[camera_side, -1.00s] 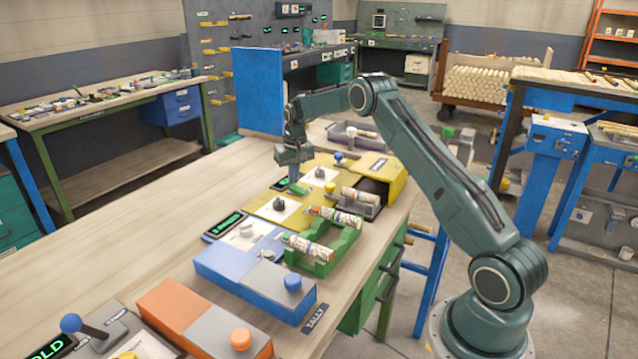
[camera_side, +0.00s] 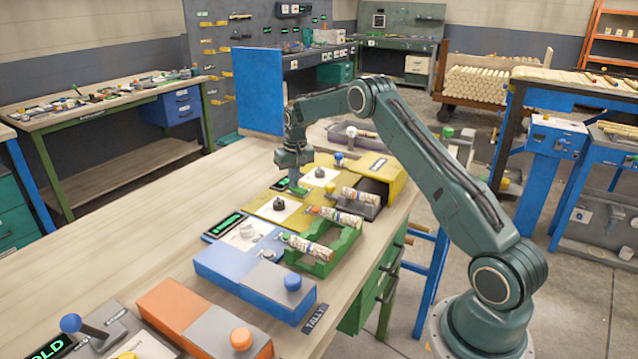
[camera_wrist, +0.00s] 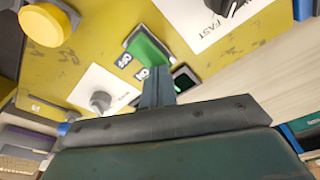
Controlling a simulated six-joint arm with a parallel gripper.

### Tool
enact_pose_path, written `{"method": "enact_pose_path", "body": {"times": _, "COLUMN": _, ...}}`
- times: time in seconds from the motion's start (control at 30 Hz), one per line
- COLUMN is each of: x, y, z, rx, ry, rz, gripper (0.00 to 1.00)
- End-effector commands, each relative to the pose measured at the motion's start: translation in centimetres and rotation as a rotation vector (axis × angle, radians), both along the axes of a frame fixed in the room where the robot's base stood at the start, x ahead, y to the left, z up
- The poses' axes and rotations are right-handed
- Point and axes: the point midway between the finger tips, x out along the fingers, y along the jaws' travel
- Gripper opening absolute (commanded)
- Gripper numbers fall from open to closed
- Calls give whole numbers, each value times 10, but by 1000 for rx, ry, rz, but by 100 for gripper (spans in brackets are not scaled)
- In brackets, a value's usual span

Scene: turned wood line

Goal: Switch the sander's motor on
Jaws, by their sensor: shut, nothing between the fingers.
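The yellow sander (camera_side: 377,174) stands on the bench, and its yellow panel also fills much of the wrist view (camera_wrist: 85,58). A green rocker switch (camera_wrist: 147,46) sits in that panel, with two small dark labels beside it. My gripper (camera_side: 298,189) is shut and empty, pointing down over the panel. In the wrist view its fingertips (camera_wrist: 157,72) are close to the near edge of the switch; I cannot tell if they touch.
A grey knob (camera_wrist: 101,101), a yellow round button (camera_wrist: 45,24) and a black dial marked FAST (camera_wrist: 226,6) surround the switch. A green cradle (camera_side: 325,250) with a turned piece and a blue box (camera_side: 235,268) stand nearer the side camera. The bench's left part is clear.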

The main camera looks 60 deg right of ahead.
Motion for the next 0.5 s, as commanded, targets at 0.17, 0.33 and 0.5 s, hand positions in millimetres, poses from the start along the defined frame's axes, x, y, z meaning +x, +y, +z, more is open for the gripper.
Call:
{"method": "enact_pose_path", "body": {"times": 0.17, "x": -1, "y": 0, "z": -3, "rx": 1, "ry": 3, "rz": 0, "gripper": 0}}
{"method": "enact_pose_path", "body": {"times": 0.33, "x": -1, "y": 0, "z": -4, "rx": 2, "ry": 3, "rz": 0, "gripper": 0}}
{"method": "enact_pose_path", "body": {"times": 0.5, "x": -1, "y": 0, "z": 0, "rx": 1, "ry": 3, "rz": 0, "gripper": 0}}
